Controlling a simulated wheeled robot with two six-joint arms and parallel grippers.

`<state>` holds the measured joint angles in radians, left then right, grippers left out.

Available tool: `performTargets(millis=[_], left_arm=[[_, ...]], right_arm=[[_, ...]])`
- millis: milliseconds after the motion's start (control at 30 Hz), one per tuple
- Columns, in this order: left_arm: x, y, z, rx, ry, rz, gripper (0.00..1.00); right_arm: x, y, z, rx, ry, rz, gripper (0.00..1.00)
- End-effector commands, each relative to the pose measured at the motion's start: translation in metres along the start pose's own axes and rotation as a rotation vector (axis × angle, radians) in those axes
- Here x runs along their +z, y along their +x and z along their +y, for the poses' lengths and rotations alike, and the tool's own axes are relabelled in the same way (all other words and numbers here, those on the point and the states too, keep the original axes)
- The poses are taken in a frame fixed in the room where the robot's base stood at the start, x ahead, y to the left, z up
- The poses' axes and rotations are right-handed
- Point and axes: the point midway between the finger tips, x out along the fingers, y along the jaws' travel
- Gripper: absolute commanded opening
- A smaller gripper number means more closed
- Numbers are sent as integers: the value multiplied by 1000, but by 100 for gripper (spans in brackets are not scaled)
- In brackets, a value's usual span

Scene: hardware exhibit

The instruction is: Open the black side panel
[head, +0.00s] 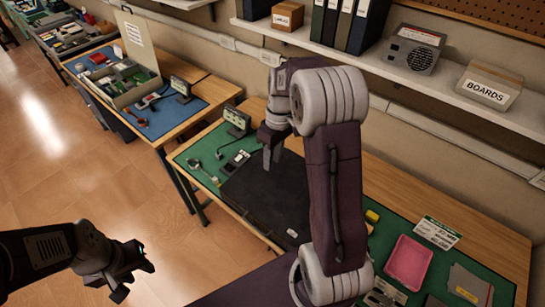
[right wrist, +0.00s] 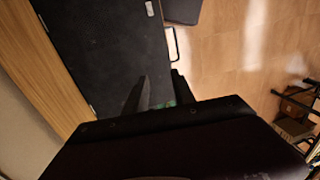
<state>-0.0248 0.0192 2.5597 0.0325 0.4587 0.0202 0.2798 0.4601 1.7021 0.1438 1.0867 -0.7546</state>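The black side panel (head: 262,197) lies flat, dark and rectangular, on the green mat of the middle table. It also fills the upper left of the right wrist view (right wrist: 105,45). My right arm hides part of its right side in the head view. My right gripper (head: 272,160) points down at the panel's far left part. In the right wrist view, its two fingers (right wrist: 158,92) stand apart with nothing seen between them. Whether they touch the panel is unclear. My left gripper (head: 138,277) is open and empty above the floor, left of the table.
Small devices and cables (head: 236,160) lie left of the panel. A pink tray (head: 408,263) and a yellow block (head: 372,215) are on the right part of the table. A shelf (head: 480,105) with boxes and binders runs along the wall. The floor (head: 90,180) at left is clear.

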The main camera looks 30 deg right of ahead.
Motion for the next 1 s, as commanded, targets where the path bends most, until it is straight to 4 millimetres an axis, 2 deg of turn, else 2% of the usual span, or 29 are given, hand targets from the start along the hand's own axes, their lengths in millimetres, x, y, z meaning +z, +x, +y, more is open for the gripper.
performTargets(millis=[233, 267, 300, 367, 1000], left_arm=[[0, 0, 0, 0, 0, 0, 36], [0, 0, 0, 0, 0, 0, 36], [0, 0, 0, 0, 0, 0, 36], [0, 0, 0, 0, 0, 0, 36], [0, 0, 0, 0, 0, 0, 36]], right_arm=[[0, 3, 0, 0, -1, -1, 31], [0, 3, 0, 0, -1, -1, 25], [0, 2, 0, 0, -1, -1, 14], [0, 2, 0, 0, -1, -1, 0], [0, 2, 0, 0, -1, -1, 0]])
